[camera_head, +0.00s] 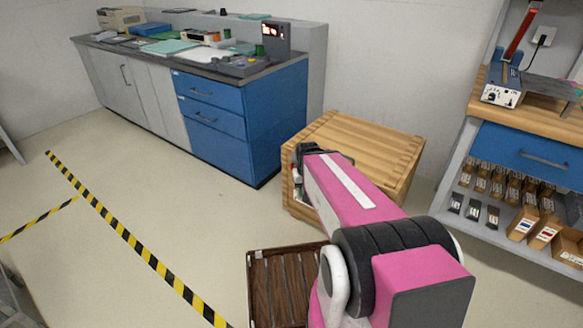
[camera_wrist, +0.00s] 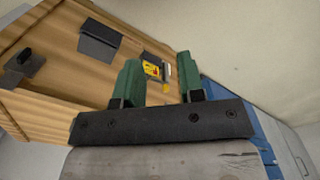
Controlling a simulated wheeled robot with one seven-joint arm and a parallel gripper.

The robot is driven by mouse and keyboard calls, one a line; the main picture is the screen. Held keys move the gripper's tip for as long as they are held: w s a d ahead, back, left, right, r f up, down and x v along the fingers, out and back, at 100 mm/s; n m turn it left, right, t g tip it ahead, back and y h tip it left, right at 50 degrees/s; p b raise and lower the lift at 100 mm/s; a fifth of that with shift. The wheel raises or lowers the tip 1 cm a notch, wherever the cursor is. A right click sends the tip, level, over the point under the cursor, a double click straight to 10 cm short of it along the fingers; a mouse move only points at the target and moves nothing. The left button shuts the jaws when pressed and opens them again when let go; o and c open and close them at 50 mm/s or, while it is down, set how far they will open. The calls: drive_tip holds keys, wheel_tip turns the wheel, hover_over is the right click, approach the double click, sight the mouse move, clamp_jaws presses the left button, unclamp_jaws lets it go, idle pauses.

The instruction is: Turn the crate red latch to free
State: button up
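The wooden crate (camera_head: 370,150) stands on the floor in the middle of the head view, with slatted top and sides. My pink arm reaches over its near side, and my gripper is mostly hidden behind the arm there. In the wrist view the crate's plank face (camera_wrist: 75,70) fills the left side, tilted. A small yellow and red latch part (camera_wrist: 152,70) with a grey piece sits on it near the edge. My gripper (camera_wrist: 160,82) has two green fingers spread apart, and the latch part shows between and beyond them. I cannot tell whether a finger touches it.
A dark plate (camera_wrist: 99,40) and a dark bracket (camera_wrist: 24,66) are on the crate face. A slatted brown pallet or box (camera_head: 283,285) lies in front of the crate. Blue drawers (camera_head: 215,105) stand behind left, and a shelf bench (camera_head: 545,155) stands at right. Floor at left is open.

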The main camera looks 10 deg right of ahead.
drive_tip(key=w+d+f+m+h, duration=0.3)
drive_tip(key=w+f+m+h, duration=0.1)
drive_tip(key=w+f+h, duration=0.25)
drive_tip(key=m+t+h, duration=0.5)
drive_tip(key=t+h, duration=0.1)
drive_tip(key=t, duration=0.7)
approach(293, 166)
drive_tip(key=r+x, duration=0.1)
drive_tip(key=x, duration=0.7)
drive_tip(key=shift+w, duration=0.45)
drive_tip(key=shift+d+r, duration=0.1)
clamp_jaws()
